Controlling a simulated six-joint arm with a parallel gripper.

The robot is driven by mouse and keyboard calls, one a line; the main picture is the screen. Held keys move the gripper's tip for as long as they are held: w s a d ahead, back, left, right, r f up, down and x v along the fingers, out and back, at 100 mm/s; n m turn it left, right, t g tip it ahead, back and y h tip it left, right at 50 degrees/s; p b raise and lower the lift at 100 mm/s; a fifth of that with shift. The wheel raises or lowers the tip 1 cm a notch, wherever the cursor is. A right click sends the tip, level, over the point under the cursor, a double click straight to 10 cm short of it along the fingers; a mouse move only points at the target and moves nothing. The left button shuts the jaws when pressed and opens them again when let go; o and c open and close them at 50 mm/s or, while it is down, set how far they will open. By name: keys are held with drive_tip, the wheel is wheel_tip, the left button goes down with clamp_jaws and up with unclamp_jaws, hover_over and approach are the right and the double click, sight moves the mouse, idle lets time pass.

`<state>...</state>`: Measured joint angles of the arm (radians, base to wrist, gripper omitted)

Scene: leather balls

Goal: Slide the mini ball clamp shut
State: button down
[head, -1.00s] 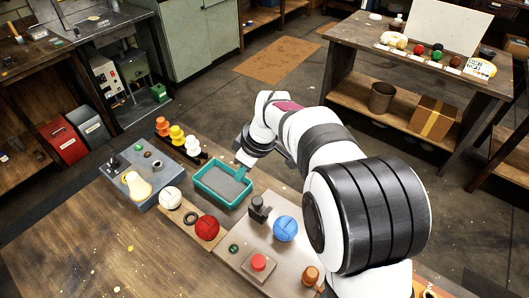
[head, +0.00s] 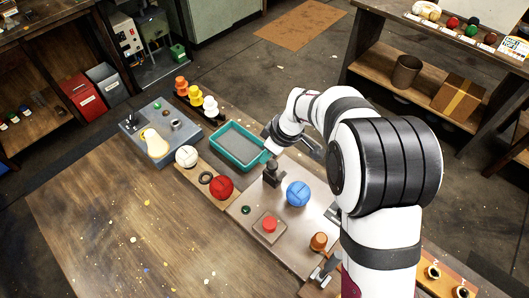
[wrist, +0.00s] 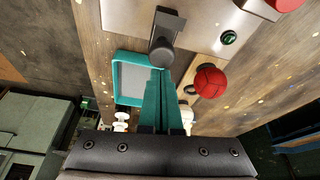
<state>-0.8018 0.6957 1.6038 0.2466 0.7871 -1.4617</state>
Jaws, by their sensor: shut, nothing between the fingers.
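A dark clamp-like piece (head: 272,173) with a grey knob stands on the metal plate (head: 255,209), left of a blue ball (head: 298,194); I take it for the mini ball clamp. The blue ball does not show in the wrist view. My gripper (wrist: 162,73) has long teal fingers, pressed together and empty. In the wrist view the fingertips reach close to the knobbed end of the dark piece (wrist: 163,50); I cannot tell whether they touch it. In the head view my gripper is low beside the dark piece, its fingertips hard to make out.
A teal tray (head: 262,158) lies beside the fingers. A red ball (head: 221,187), dark ring (head: 206,177) and white ball (head: 187,156) sit on a wooden strip. A red button (head: 269,224) and orange knob (head: 319,241) are nearer. The wooden tabletop at left is clear.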

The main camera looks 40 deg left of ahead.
sight(273, 166)
drive_tip(key=shift+d, duration=1.45)
drive_tip(key=shift+a, duration=0.1)
wheel_tip(273, 166, up, 10)
drive_tip(key=s+d+r+m, duration=0.15)
drive_tip(key=d+m, duration=0.25)
drive_tip(key=d, duration=0.4)
drive_tip(key=w+d+r+m, duration=0.1)
drive_tip(key=d+r+m, duration=0.2)
drive_tip(key=d+m, duration=0.35)
drive_tip(key=s+d+f+m+h, duration=0.2)
drive_tip(key=s+d+m, duration=1.3)
drive_tip(key=d, duration=0.4)
drive_tip(key=shift+s+f, duration=0.15)
drive_tip(key=shift+s, duration=0.55)
